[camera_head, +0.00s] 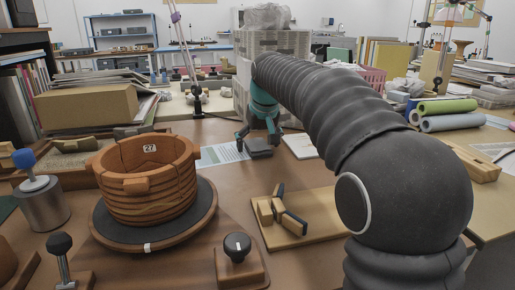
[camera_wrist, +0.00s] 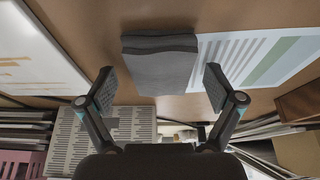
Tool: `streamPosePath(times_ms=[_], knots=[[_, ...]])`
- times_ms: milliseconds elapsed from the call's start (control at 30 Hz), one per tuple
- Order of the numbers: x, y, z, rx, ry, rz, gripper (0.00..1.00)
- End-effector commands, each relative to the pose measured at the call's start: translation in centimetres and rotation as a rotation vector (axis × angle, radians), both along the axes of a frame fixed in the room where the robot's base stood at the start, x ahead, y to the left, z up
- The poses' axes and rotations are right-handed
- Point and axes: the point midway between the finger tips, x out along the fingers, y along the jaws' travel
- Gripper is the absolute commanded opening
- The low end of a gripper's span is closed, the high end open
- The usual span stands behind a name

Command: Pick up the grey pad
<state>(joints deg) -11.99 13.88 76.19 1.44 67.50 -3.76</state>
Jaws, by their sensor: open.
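The grey pad (camera_wrist: 160,68) is a dark grey, thick block with a layered edge. In the wrist view it lies between and a little beyond my fingertips, with a gap on each side. In the head view the grey pad (camera_head: 259,150) is on the brown table, beside a printed sheet. My gripper (camera_head: 259,134) is just above it, pointing down, with teal parts showing. In the wrist view my gripper (camera_wrist: 159,82) is open and empty, one finger on each side of the pad. I cannot tell the exact height between fingertips and pad.
The printed sheet (camera_head: 221,154) lies left of the pad. A brown pot marked 27 (camera_head: 146,178) stands on a round turntable (camera_head: 187,222) at the left. A wooden board with a clamp (camera_head: 325,225) and a black knob (camera_head: 237,246) are nearer. A stack of boxes (camera_head: 283,45) rises behind.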

Motion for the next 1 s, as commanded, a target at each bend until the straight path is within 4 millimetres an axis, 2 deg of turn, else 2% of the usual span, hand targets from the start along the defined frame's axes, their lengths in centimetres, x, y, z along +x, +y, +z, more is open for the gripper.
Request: streamPosePath(times_ms=[133,367,767,867,1000], knots=[[0.0,0.0,0.0,0.000,0.000,0.000,0.92],[0.0,0.0,0.0,0.000,0.000,0.000,0.34],[0.0,0.0,0.2,0.000,-0.001,0.000,0.32],[0.0,0.0,1.0,0.000,-0.001,0.000,0.32],[0.1,0.0,3.0,0.001,-0.002,0.000,0.32]])
